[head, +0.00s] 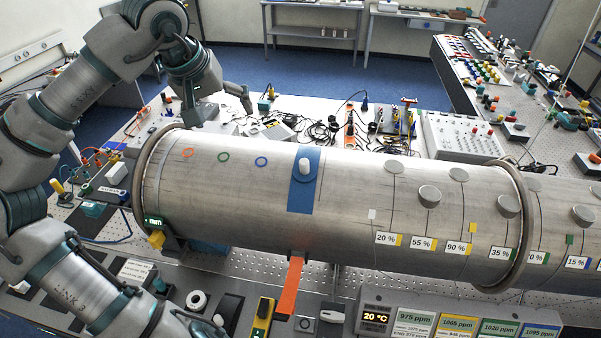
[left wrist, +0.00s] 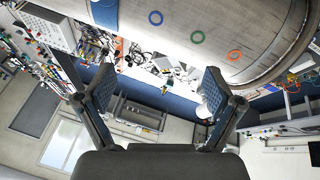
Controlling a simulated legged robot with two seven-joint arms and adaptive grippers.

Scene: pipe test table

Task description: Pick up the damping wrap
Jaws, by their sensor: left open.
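A blue band (head: 302,196) lies over the top and front of the large metal pipe (head: 230,200), with a white rounded knob (head: 305,168) on it; I take this band for the damping wrap. In the left wrist view a blue strip (left wrist: 104,12) shows at the top edge on the pipe. My left gripper (head: 217,108) is behind the pipe's upper left part, left of the band and apart from it. Its two fingers stand wide apart with nothing between them in the left wrist view (left wrist: 158,92). My right gripper is not in view.
Orange, green and blue rings mark the pipe left of the band. An orange strip (head: 290,285) hangs below it. A flange (head: 150,180) rings the pipe's left end. Cables and a white device (head: 272,128) lie behind the pipe. A display panel (head: 455,318) stands in front.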

